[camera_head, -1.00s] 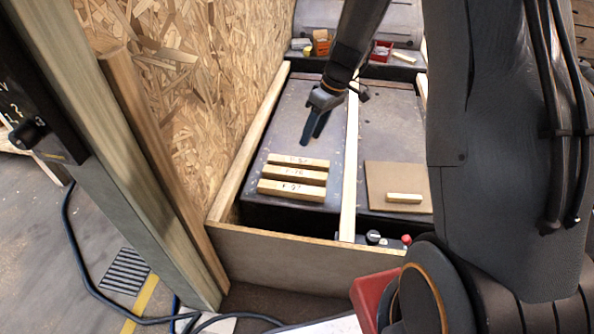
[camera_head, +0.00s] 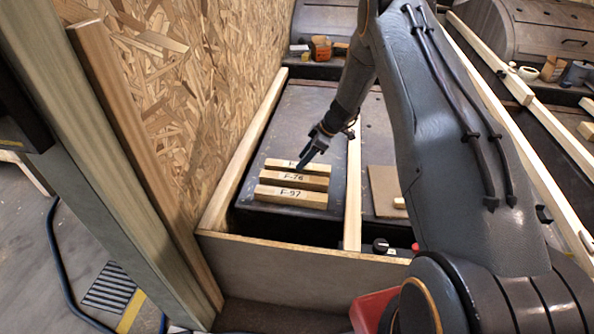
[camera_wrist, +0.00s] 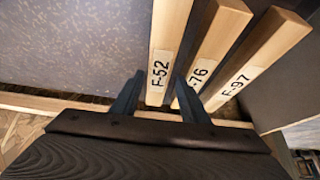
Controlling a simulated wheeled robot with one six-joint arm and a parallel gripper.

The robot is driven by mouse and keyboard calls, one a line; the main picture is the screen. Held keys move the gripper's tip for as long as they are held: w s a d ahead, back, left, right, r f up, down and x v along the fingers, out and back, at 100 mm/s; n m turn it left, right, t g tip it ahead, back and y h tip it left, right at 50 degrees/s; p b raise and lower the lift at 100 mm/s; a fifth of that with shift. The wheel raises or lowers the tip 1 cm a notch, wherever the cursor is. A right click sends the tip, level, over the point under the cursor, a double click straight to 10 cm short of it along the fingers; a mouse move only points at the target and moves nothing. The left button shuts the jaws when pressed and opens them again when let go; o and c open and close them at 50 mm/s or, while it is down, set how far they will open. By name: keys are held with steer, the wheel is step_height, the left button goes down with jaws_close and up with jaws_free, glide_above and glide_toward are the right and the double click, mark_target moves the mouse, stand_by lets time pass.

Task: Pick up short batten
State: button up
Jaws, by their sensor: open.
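Three short wooden battens lie side by side on a dark panel (camera_head: 262,222). The farthest batten (camera_head: 275,163) has its label partly hidden by my gripper (camera_head: 302,164); it reads F-52 in the wrist view (camera_wrist: 172,28). The middle batten (camera_head: 272,180) reads F-76, and the nearest batten (camera_head: 290,199) reads F-97. My gripper is open, with its fingers either side of the F-52 batten in the wrist view (camera_wrist: 159,76). One finger overlaps the F-76 batten there. I cannot tell whether the fingers touch either.
A wooden rail (camera_head: 353,190) runs right of the battens, and another rail (camera_head: 245,150) runs along the chipboard wall (camera_head: 215,70). A brown board (camera_head: 383,190) lies farther right, with a small pale block (camera_head: 399,203) partly hidden by my arm. A low front board (camera_head: 300,262) edges the panel.

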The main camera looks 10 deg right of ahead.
steer(key=x, duration=0.4)
steer(key=shift+w+a+f+b, duration=0.1)
steer(key=shift+w+f+b, duration=0.15)
steer(key=shift+f+b, duration=0.15)
steer(key=shift+r, duration=0.1)
jaws_close()
